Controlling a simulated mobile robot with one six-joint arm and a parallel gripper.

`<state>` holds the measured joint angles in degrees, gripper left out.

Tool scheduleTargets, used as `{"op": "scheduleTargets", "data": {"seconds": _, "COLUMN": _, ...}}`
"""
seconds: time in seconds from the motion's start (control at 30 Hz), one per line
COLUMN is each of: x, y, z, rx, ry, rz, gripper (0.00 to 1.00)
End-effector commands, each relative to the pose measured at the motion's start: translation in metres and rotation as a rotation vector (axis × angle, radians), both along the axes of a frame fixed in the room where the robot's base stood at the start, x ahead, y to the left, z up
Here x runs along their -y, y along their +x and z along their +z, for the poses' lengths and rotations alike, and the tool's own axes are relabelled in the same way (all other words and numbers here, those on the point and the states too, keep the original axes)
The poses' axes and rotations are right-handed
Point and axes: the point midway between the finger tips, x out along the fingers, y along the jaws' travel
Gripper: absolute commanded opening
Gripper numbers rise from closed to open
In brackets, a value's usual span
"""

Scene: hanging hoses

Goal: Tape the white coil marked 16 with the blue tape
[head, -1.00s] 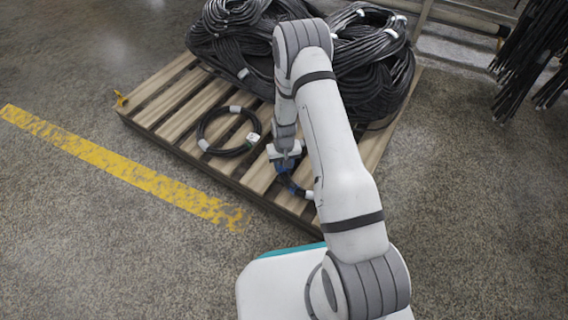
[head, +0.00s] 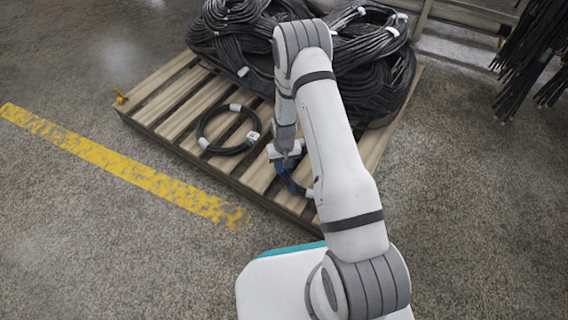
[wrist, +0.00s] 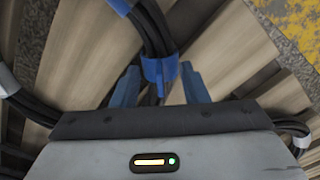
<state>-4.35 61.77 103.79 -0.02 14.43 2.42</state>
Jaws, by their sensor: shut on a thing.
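My gripper (head: 290,170) is low over the pallet's front edge, pointing down at a small black hose coil (wrist: 150,30) partly hidden by my arm. In the wrist view, my gripper's blue fingers (wrist: 160,87) stand on both sides of the coil's hose bundle, shut on it where blue tape (wrist: 160,71) wraps it. A second blue band (wrist: 121,6) shows farther up the bundle. Another black coil (head: 203,134) with white bands and a white tag (head: 253,136) lies to the left on the pallet. I see no white coil, and no number is readable.
The wooden pallet (head: 172,98) carries a big heap of black hoses (head: 372,55) at the back. More black hoses (head: 525,60) hang at the right. A yellow floor line (head: 120,167) runs at left. The concrete floor in front and to the right is clear.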

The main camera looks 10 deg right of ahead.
Motion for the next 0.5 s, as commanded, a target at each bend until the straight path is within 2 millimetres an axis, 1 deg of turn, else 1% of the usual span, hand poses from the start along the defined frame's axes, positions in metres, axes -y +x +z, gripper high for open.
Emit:
{"op": "scheduleTargets", "data": {"seconds": 0.3, "x": 0.0, "y": 0.0, "z": -0.0019, "rx": 0.0, "ry": 0.0, "rz": 0.0, "gripper": 0.18}}
{"op": "scheduleTargets", "data": {"seconds": 0.33, "x": 0.0, "y": 0.0, "z": -0.0019, "rx": 0.0, "ry": 0.0, "rz": 0.0, "gripper": 0.41}}
{"op": "scheduleTargets", "data": {"seconds": 0.5, "x": 0.0, "y": 0.0, "z": -0.0019, "rx": 0.0, "ry": 0.0, "rz": 0.0, "gripper": 0.55}}
